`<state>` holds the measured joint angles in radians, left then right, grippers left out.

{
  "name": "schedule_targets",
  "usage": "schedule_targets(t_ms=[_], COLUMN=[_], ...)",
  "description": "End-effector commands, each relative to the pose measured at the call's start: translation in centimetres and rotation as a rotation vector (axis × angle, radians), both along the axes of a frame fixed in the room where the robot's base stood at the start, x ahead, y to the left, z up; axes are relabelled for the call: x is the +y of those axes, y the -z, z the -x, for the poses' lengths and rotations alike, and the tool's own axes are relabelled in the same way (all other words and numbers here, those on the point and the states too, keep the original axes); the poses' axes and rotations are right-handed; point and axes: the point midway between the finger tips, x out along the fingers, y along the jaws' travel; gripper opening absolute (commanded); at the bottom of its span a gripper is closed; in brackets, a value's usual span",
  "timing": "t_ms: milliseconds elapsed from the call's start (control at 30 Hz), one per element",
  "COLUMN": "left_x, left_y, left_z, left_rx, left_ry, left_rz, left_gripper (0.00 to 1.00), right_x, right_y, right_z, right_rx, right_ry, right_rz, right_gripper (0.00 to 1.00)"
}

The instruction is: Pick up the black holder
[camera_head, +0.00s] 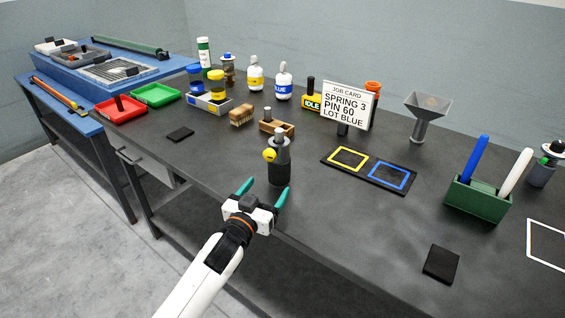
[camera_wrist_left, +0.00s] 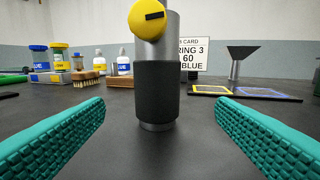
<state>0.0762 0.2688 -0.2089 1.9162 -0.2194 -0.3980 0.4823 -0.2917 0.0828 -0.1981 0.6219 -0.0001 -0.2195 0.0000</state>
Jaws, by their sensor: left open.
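The black holder is an upright grey metal cylinder with a black sleeve around its lower part and a yellow knob on its side. It stands on the dark bench near the front edge in the head view (camera_head: 279,173). In the left wrist view the black holder (camera_wrist_left: 156,92) is centred, upright and close, with its top cut off by the frame. My left gripper (camera_head: 264,189) is open, its teal fingers just in front of the holder. In the left wrist view the fingers (camera_wrist_left: 160,128) lie to either side of its base, apart from it. My right gripper is not in view.
Behind the holder are a small wooden block (camera_head: 277,129), a brush (camera_head: 242,115) and a job card (camera_head: 347,104). A mat with yellow and blue squares (camera_head: 333,162) lies to the right. A green box (camera_head: 478,199) stands further right. The bench around the holder is clear.

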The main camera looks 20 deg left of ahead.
Motion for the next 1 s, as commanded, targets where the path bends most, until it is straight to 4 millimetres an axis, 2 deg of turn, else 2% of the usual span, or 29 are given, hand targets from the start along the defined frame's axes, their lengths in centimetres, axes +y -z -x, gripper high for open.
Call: schedule_targets(t_ms=[33,133,433,700,1000], left_x=[-0.1,-0.3,-0.4,-0.7,-0.8], left_y=[-0.2,-0.2,-0.5,-0.9,-0.8], left_z=[-1.1,-2.8,-5.4,-9.1,-9.6], left_rx=[-0.002,-0.001,-0.001,0.0,0.001], left_ry=[-0.001,-0.001,-0.001,-0.001,0.0], left_rz=[-0.001,-0.001,-0.001,0.0,0.001], left_gripper=[0.79,0.79,0.79,0.79,0.79], right_x=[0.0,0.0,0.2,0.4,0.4], right_y=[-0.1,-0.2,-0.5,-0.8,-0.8], right_z=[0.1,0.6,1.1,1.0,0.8], right_rx=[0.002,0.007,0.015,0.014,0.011], right_ry=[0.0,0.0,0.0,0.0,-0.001], right_rz=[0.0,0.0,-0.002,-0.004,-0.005], right_gripper=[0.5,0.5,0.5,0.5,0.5])
